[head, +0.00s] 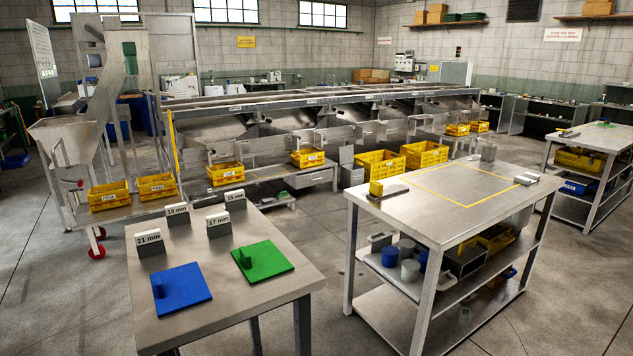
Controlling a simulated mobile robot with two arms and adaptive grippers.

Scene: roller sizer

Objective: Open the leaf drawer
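A grey metal drawer front (308,180) with a small dark handle shows low under the roller sizer (300,120), near the middle of the view. It looks shut. I cannot read a label on it, so I cannot tell for sure that it is the leaf drawer. Neither of my grippers is in view.
A near table (225,290) holds a blue plate (190,292), a green plate (268,264) and several size blocks. A second table (445,205) stands to the right. Yellow crates (422,155) stand by the sizer. Bare floor (325,230) lies between the tables.

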